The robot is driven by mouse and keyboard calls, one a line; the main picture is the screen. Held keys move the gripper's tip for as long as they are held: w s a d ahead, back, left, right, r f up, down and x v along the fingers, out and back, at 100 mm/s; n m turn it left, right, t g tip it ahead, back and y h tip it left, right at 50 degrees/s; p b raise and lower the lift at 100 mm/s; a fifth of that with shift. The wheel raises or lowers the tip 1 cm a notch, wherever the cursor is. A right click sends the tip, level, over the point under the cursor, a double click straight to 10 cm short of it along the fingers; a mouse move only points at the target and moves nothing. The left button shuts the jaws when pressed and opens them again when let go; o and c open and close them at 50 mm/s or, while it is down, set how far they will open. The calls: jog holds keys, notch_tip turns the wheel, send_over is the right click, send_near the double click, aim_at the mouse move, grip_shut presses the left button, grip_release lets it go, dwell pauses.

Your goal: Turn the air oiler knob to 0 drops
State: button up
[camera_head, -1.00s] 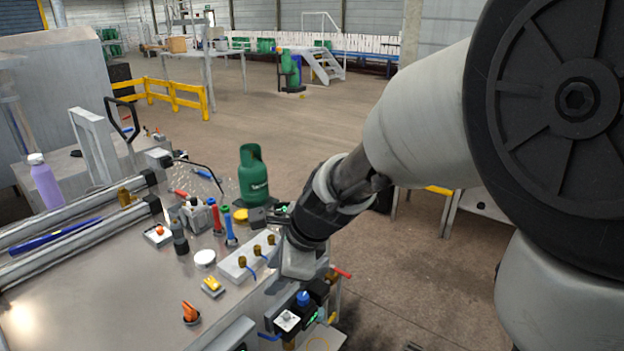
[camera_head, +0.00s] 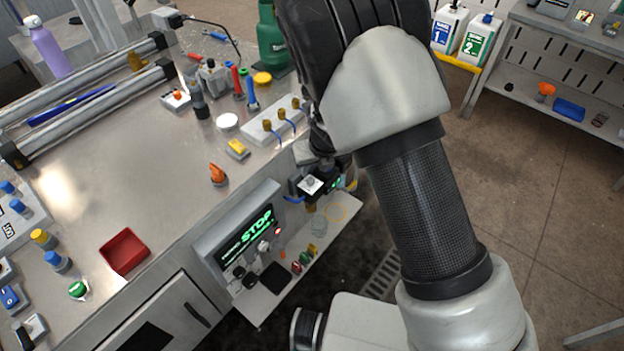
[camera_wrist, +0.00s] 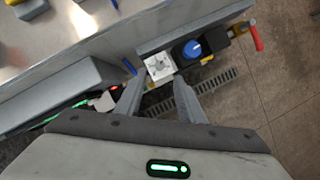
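The air oiler appears to be the unit with a white square plate and a small pale knob (camera_wrist: 159,67), on the bench's side in the wrist view. It also shows as a white-topped unit (camera_head: 312,184) in the head view. The dial marks are too small to read. My gripper (camera_wrist: 160,87) is open and empty, its two fingers spread on either side of the plate's near edge. I cannot tell whether they touch the unit. In the head view my arm hides most of the gripper, which is just above the unit.
Beside the oiler in the wrist view are a blue knob (camera_wrist: 192,48) and a red valve handle (camera_wrist: 255,38). In the head view a panel with a green STOP display (camera_head: 247,240) is close by. A green gas bottle (camera_head: 271,40) stands behind on the bench.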

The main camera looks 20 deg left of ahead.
aim_at(311, 179)
jog(key=b+x, duration=0.1)
jog(key=x, duration=0.8)
jog(key=shift+f, duration=0.15)
grip_shut()
